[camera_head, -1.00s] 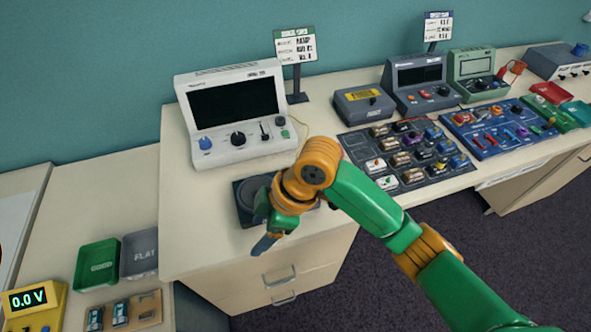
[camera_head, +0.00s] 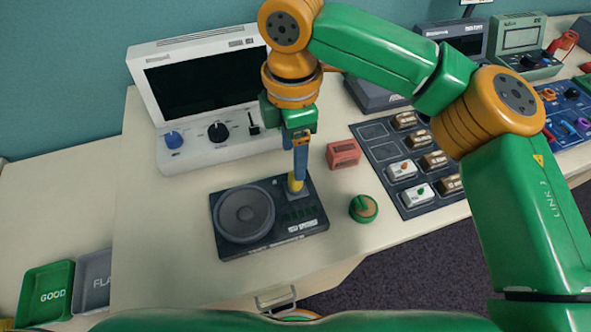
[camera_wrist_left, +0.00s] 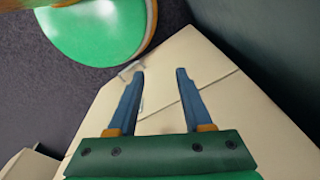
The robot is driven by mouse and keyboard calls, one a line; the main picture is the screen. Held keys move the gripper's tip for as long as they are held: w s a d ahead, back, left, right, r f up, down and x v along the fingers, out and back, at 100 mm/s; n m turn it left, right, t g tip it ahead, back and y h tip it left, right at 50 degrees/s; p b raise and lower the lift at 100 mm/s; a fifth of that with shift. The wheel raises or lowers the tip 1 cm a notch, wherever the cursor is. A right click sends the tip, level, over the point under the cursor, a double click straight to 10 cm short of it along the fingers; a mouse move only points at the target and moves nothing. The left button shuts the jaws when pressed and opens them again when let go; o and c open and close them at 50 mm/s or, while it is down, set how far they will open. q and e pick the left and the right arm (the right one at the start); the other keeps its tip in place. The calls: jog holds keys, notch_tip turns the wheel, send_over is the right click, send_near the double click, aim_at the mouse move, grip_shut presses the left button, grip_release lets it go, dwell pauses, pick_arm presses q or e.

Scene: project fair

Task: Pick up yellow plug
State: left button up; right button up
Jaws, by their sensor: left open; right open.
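The yellow plug (camera_head: 294,187) is small and stands at the upper right part of a black board with a round grey disc (camera_head: 243,216). My right gripper (camera_head: 299,178) points straight down over it in the head view, its blue fingertips at the plug's top. The fingers overlap in this view and partly hide the plug, so I cannot tell whether they touch it. The right gripper is open. My left gripper (camera_wrist_left: 160,72) is open and empty in the left wrist view, with the pale furniture below it and no plug between its fingers.
A red block (camera_head: 343,153) and a green round knob (camera_head: 363,208) stand close right of the board. A white instrument with a dark screen (camera_head: 205,95) is behind. A tray of parts (camera_head: 385,153) lies to the right. Green (camera_head: 47,292) and grey trays are lower left.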

jog(key=shift+s+d+f+p, duration=0.1)
jog(key=shift+s+f+p, duration=0.05)
jog(key=shift+s+f, duration=0.45)
jog(key=shift+s+d+f+p, duration=0.15)
jog(key=shift+s+f, duration=0.2)
jog(key=shift+f, duration=0.3)
jog(key=shift+w+f, duration=0.25)
jog(key=shift+f, duration=1)
jog(key=shift+w+a+f, duration=0.1)
jog(key=shift+w+f, duration=0.05)
jog(key=shift+w, duration=0.1)
jog(key=shift+s, duration=0.2)
jog(key=c, duration=0.6)
grip_shut()
jog(key=shift+r, duration=0.2)
